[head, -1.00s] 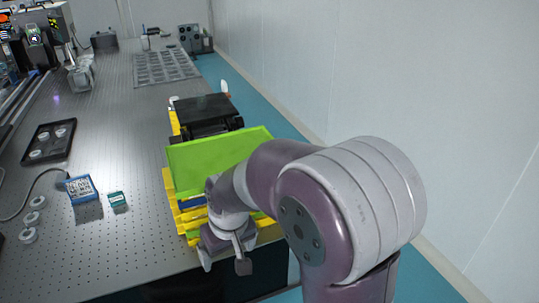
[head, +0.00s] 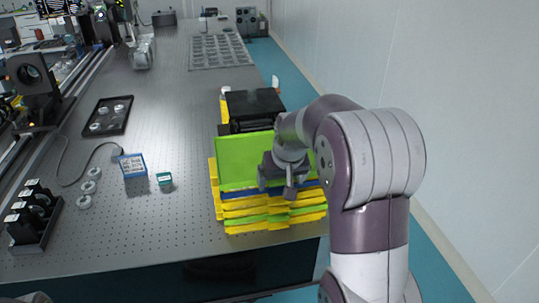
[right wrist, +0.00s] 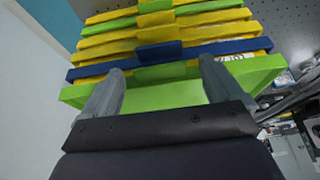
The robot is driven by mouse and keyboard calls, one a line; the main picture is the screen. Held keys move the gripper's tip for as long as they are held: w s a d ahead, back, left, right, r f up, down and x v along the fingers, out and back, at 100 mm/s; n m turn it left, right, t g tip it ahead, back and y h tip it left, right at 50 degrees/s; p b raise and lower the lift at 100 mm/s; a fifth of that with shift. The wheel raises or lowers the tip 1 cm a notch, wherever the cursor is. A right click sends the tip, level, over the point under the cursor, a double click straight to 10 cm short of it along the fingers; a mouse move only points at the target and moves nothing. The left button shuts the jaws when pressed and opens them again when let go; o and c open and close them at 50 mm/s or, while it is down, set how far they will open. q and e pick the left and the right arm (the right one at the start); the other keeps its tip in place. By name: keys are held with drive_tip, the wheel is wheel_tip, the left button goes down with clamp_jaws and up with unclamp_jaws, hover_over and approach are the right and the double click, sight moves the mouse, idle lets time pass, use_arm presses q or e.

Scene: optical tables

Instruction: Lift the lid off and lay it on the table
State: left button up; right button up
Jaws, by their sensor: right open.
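A bright green lid-like panel (head: 235,160) tops a stack of yellow, green and blue trays (head: 250,215) at the table's right front edge. It looks tilted, its far edge raised, but I cannot tell how it is seated. My right gripper (head: 277,184) is open at the panel's near right part. In the right wrist view the two fingers (right wrist: 160,92) are spread wide, over or beside the green panel (right wrist: 160,98). Whether they touch it is unclear. The tray fronts (right wrist: 160,30) show beyond. My left gripper is not in view.
A black box (head: 255,101) stands right behind the green panel. On the perforated table (head: 190,220) lie a blue box (head: 131,166), a small teal box (head: 164,179) and a black tray (head: 108,116). The table left of the stack is partly clear. A wall stands at right.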

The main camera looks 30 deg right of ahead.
drive_tip(key=shift+s, duration=0.1)
drive_tip(key=c, duration=1.6)
